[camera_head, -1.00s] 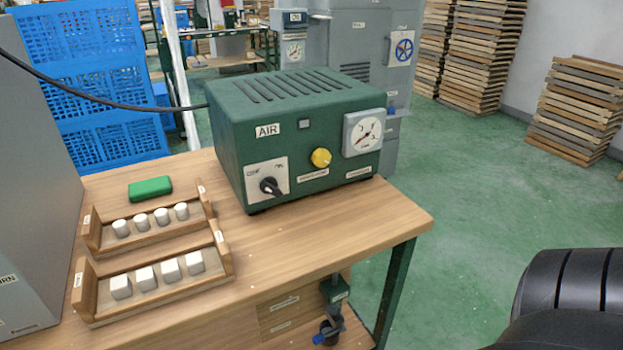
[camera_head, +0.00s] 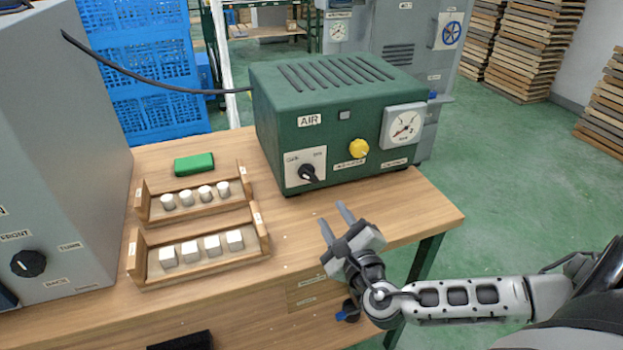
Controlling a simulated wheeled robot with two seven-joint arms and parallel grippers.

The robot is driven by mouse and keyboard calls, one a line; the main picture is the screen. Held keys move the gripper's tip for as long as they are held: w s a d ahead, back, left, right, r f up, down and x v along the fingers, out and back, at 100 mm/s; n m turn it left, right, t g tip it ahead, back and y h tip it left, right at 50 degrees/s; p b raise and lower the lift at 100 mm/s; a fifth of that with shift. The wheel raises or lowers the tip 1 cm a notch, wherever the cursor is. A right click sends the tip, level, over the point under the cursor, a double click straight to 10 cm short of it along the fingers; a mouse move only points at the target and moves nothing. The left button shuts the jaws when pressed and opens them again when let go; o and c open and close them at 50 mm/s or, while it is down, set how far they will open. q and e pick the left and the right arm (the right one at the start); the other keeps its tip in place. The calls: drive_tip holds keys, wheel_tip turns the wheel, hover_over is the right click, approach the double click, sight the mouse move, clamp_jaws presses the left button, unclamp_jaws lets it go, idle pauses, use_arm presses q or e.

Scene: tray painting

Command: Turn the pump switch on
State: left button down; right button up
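The green air pump box (camera_head: 335,115) stands at the back of the wooden table, labelled AIR. Its pump switch (camera_head: 308,173) is a black rotary knob on a white plate at the lower left of the front face, its pointer slanting down to the right. My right gripper (camera_head: 336,220) is in front of the box, below and a little right of the switch. Its two fingers are spread apart with nothing between them, and it is not touching the switch. My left gripper is not in view.
A yellow knob (camera_head: 358,148) and a gauge (camera_head: 403,126) are on the same face. Two wooden trays (camera_head: 205,272) with white pieces and a green block (camera_head: 194,164) lie to the left. A grey cabinet (camera_head: 60,150) stands at far left. The tabletop's right end is clear.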

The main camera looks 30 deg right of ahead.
sight(311, 180)
drive_tip(key=x, duration=1.3)
drive_tip(key=shift+w+d+f, duration=0.1)
drive_tip(key=shift+w, duration=0.05)
drive_tip(key=shift+c, duration=0.3)
clamp_jaws()
